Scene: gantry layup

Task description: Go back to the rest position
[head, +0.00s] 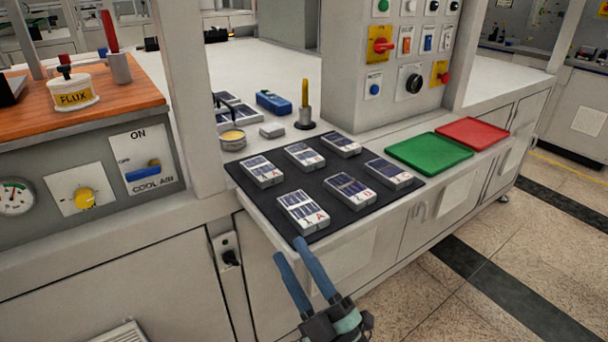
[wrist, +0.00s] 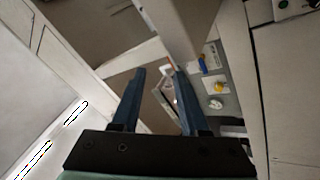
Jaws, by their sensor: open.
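My gripper (head: 292,250) has two long blue fingers. In the head view it is at the lower middle, in front of the bench's front edge, with its fingers apart and nothing between them. In the wrist view the fingers (wrist: 157,72) also stand apart and empty, with a frame post and part of the grey control panel beyond them. The black mat (head: 266,203) on the bench holds several white and blue labelled blocks, such as the front one (head: 303,211). The fingertips show just below this block in the picture; I cannot tell how far apart they are in depth.
A green tray (head: 429,152) and a red tray (head: 473,133) lie right of the mat. A control box (head: 398,50) stands behind. A white post (head: 186,90) rises left of the mat. A flux pot (head: 71,94) stands on the orange top at left. Floor at right is clear.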

